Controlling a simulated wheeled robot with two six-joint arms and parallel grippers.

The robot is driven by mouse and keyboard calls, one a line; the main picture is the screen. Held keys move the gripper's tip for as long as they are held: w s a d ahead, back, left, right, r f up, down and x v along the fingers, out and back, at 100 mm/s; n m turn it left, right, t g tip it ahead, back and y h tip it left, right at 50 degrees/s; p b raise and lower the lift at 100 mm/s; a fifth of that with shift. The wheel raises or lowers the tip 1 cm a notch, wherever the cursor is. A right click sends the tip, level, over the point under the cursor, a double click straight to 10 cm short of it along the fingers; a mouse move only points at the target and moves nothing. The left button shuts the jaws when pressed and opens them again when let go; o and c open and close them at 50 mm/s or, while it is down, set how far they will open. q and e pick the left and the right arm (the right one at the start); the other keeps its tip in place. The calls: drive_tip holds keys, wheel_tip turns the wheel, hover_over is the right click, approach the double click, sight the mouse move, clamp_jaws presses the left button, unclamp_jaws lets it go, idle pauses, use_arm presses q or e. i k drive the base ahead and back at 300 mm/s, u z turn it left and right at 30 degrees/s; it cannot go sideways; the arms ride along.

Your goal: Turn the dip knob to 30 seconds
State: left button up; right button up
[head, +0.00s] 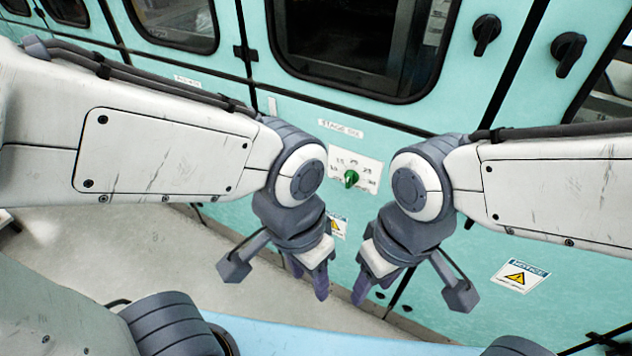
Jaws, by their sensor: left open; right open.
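The green dip knob (351,178) sits on a white dial plate (364,161) on the teal cabinet front, between my two arms. The plate has small printed marks around the knob; I cannot read them surely. A "STAGE SIX" label (340,128) is above it. My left gripper (308,284) points down, below and left of the knob, open and empty. My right gripper (372,284) points down, below and right of the knob, open and empty. Neither gripper touches the knob. My wrists partly cover the panel on both sides of the plate.
The teal cabinet wall (560,200) runs across the view with dark windows (345,45) above. Two black handles (486,32) are at upper right. A notice sticker (520,276) is at lower right. Bare grey floor (150,250) lies at lower left.

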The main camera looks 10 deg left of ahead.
sight(350, 176)
drive_tip(key=z, duration=1.8)
drive_tip(key=k, duration=1.4)
drive_tip(key=u, duration=1.65)
drive_tip(key=i, duration=0.5)
